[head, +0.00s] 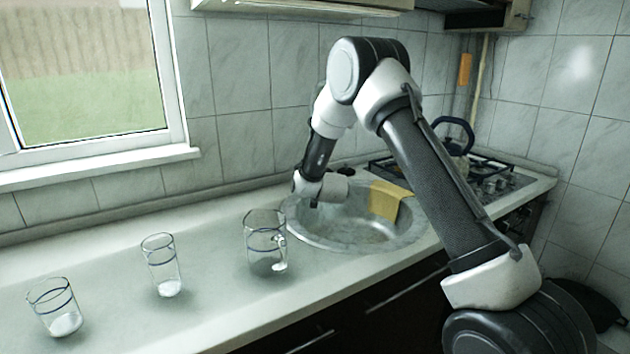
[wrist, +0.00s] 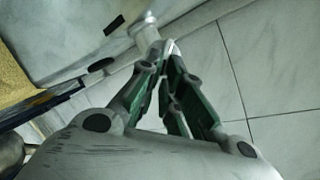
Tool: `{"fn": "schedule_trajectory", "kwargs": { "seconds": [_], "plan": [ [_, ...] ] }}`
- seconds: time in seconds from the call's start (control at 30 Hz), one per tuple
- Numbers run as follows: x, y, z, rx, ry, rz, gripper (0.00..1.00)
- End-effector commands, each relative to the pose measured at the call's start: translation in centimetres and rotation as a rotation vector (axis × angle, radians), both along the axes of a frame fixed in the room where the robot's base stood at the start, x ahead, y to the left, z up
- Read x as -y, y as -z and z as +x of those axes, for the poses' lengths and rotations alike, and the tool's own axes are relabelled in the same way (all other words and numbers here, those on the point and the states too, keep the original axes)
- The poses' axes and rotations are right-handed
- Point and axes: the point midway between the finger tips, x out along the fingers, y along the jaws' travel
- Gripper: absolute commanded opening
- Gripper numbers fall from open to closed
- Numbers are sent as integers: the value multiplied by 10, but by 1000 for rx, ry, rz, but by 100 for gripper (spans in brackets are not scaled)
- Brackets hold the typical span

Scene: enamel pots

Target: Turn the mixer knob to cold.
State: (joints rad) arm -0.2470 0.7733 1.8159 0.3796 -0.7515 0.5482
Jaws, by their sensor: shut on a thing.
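In the wrist view, the two fingers of my gripper (wrist: 163,58) come together on the pale mixer knob (wrist: 172,47), near the tiled wall. The fingers cover part of the knob, so how far it is turned does not show. In the head view, my arm reaches over the round metal sink (head: 410,232) on the counter. My wrist hides the knob and my fingertips there.
A glass jug (head: 262,240) stands left of the sink, with two glasses (head: 162,265) (head: 54,306) further left. A yellow cloth (head: 385,200) hangs over the sink's right rim. A kettle (head: 455,147) stands on the stove (head: 510,180) at the right.

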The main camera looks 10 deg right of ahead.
Motion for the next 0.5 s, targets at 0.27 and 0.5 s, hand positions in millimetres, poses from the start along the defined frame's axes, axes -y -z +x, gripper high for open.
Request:
{"fn": "schedule_trajectory", "kwargs": {
  "seconds": [0.27,0.5],
  "plan": [
    [0,1,0,-1,2,1,29],
    [0,0,-1,-1,1,0,29]
  ]
}}
